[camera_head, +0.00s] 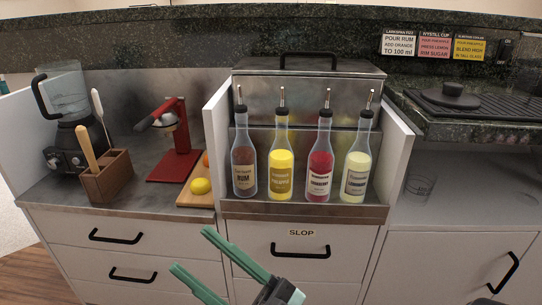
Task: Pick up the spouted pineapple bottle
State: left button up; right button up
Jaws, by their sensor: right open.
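The spouted pineapple bottle (281,171) holds yellow liquid and has a black neck with a metal pour spout. It stands upright on the metal shelf, second from the left in a row of bottles. The rum bottle (244,168) is to its left and the cranberry bottle (320,171) to its right. My right gripper (207,252) is at the bottom of the view, with green fingers spread apart and nothing between them. It is in front of the drawers, lower than the bottle and to its left. My left gripper is not in view.
A pale lemonade bottle (357,173) ends the row at right. White side panels flank the bottle shelf (300,210). At left are a blender (72,125), a wooden utensil box (106,177), a red press (177,145) and a cutting board with a lemon (201,186).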

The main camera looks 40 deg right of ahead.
aim_at(280, 155)
jog(key=j+z, duration=0.4)
jog(key=j, duration=0.3)
jog(key=j+z, duration=0.45)
jog(key=j, duration=0.25)
jog(key=i+l, duration=0.2)
jog(key=i, duration=0.3)
